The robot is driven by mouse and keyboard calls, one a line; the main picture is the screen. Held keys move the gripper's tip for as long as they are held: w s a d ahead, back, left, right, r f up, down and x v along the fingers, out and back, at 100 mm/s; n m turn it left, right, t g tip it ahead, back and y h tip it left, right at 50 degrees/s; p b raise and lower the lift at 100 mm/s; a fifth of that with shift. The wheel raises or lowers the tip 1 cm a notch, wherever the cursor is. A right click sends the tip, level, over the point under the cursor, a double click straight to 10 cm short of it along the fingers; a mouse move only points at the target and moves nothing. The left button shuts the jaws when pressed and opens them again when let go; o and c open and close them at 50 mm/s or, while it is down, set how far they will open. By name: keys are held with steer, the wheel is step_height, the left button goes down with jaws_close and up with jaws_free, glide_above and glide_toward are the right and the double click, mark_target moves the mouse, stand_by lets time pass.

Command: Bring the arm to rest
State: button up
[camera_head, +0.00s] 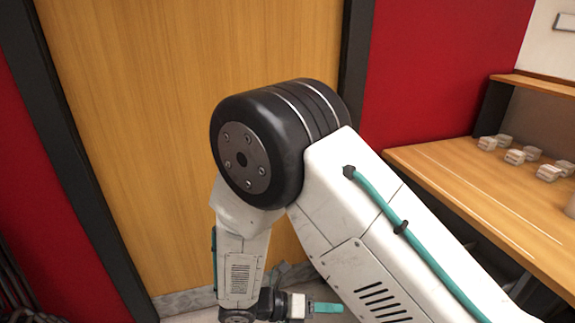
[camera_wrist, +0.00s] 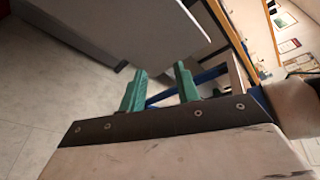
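My arm is bent in the head view, with its white upper link, black elbow joint and forearm hanging down in front of a wooden door. My gripper shows low in the head view as a green finger (camera_head: 326,307), partly hidden by the arm. In the wrist view my gripper (camera_wrist: 160,80) has two green fingers standing apart with a clear gap. Nothing sits between the fingertips.
A wooden counter (camera_head: 455,185) with several small pale items (camera_head: 515,156) stands at the right. The wooden door (camera_head: 150,130) has a dark frame between red walls. In the wrist view a grey panel (camera_wrist: 125,30) lies beyond the fingers, with open tiled floor (camera_wrist: 40,90) at left.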

steer(key=s+d+r+m+y, duration=0.4)
steer(key=s+d+r+m, duration=0.1)
steer(key=r+m, duration=0.5)
steer(key=s+d+r+m+y, duration=0.5)
steer(key=d+r+m, duration=0.1)
steer(key=r+m, duration=0.4)
steer(key=s+d+r+m+y, duration=0.5)
steer(key=d+r+m, duration=0.1)
steer(key=r+m, duration=0.4)
steer(key=shift+d+r+m, duration=0.2)
steer(key=shift+d+m, duration=0.1)
steer(key=shift+m, duration=0.2)
stand_by(2.7)
